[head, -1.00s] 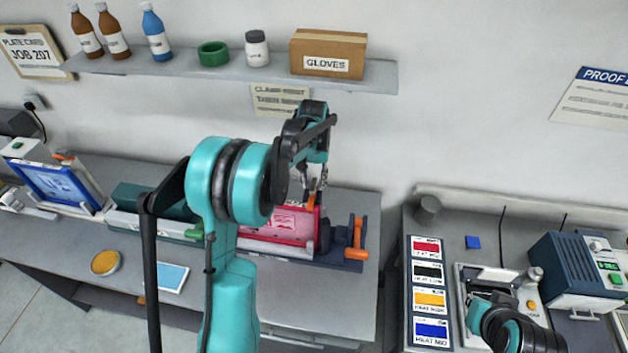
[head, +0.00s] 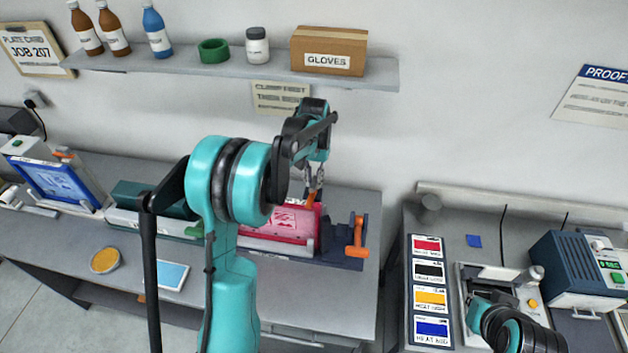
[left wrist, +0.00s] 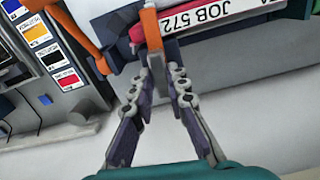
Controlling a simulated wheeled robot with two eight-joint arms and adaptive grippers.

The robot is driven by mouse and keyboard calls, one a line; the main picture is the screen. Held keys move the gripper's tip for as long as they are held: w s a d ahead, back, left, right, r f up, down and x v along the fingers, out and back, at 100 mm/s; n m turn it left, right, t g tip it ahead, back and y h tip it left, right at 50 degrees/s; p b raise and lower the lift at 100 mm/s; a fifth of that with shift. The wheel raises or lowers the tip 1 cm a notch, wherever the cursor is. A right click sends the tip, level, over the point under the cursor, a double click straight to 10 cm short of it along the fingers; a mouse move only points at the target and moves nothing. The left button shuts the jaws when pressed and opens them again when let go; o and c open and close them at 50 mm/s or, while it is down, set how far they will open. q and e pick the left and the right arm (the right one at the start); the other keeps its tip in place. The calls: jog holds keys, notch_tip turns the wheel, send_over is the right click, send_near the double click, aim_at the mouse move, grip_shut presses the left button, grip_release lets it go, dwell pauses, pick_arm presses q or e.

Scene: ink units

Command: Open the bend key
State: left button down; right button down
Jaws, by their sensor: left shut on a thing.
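The bend key, an orange tab on a grey stem, shows in the left wrist view (left wrist: 151,27) at the top centre. It stands at the upper edge of the pink plate unit (head: 270,238), whose label reads JOB 572 in the wrist view. My left gripper (left wrist: 162,78) is shut on the stem, with the fingers on either side of it.
An orange crank handle (head: 358,238) stands on the dark base right of the plate unit. A shelf (head: 240,68) with bottles and a gloves box hangs above. Ink cards (head: 431,290) and a blue-grey machine (head: 580,265) are on the right bench. A gap separates the benches.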

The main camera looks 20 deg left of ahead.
aim_at(314, 182)
pick_arm(q)
jog(key=m+b, duration=0.2)
jog(key=m, duration=0.1)
jog(key=shift+f, duration=0.1)
jog(key=m+b, duration=0.2)
jog(key=m, duration=0.2)
jog(key=shift+m, duration=0.4)
jog(key=m+b, duration=0.1)
jog(key=m, duration=0.3)
jog(key=shift+m+b, duration=0.75)
jog(key=shift+m, duration=1.75)
jog(key=c, duration=1.5)
grip_release()
jog(key=shift+r, duration=0.25)
notch_tip(314, 182, up, 12)
jog(key=shift+f, duration=0.1)
